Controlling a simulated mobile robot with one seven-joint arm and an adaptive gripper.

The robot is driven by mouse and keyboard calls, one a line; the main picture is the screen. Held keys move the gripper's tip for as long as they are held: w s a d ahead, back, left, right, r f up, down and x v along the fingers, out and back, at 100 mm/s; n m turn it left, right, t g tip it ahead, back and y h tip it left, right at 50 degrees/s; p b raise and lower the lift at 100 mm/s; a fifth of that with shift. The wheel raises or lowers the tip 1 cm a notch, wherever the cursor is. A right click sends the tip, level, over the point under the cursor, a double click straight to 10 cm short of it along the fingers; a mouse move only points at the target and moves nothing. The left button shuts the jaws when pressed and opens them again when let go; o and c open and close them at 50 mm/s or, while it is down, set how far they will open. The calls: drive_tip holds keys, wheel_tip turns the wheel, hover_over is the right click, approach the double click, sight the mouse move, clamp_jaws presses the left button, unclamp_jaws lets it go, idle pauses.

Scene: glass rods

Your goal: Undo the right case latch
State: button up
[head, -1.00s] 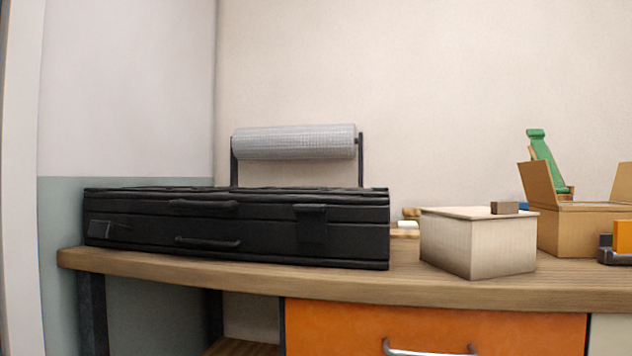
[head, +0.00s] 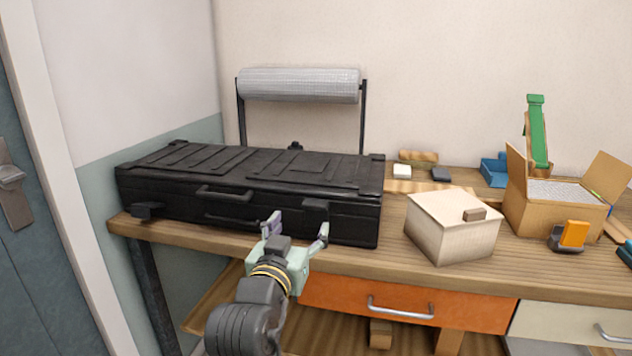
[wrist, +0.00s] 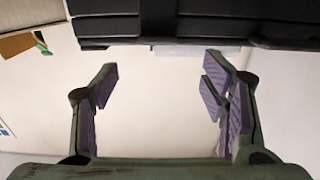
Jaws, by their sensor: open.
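The black case (head: 240,205) lies shut on the wooden bench, and its front fills the top of the wrist view (wrist: 225,25). Its right latch (head: 315,207) lies flat against the front, over the lid seam. In the wrist view a latch (wrist: 158,20) shows at the top, between the lines of my fingers. The left latch (head: 147,211) sticks out from the front. My gripper (head: 297,229) is open and empty in front of the case, just below and left of the right latch. Its fingers (wrist: 162,80) are wide apart and look clear of the case.
A pale box (head: 450,232) with a small brown block on its lid stands right of the case. An open cardboard box (head: 550,215) stands farther right. A roll on a stand (head: 300,85) is behind the case. The orange drawer's handle (head: 400,310) juts out below the bench edge.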

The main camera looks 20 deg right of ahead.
sight(314, 206)
drive_tip(key=p+x, duration=0.2)
drive_tip(key=x, duration=0.9)
drive_tip(key=shift+s+d+f, duration=0.1)
drive_tip(key=shift+s+d, duration=0.05)
clamp_jaws()
idle(0.6)
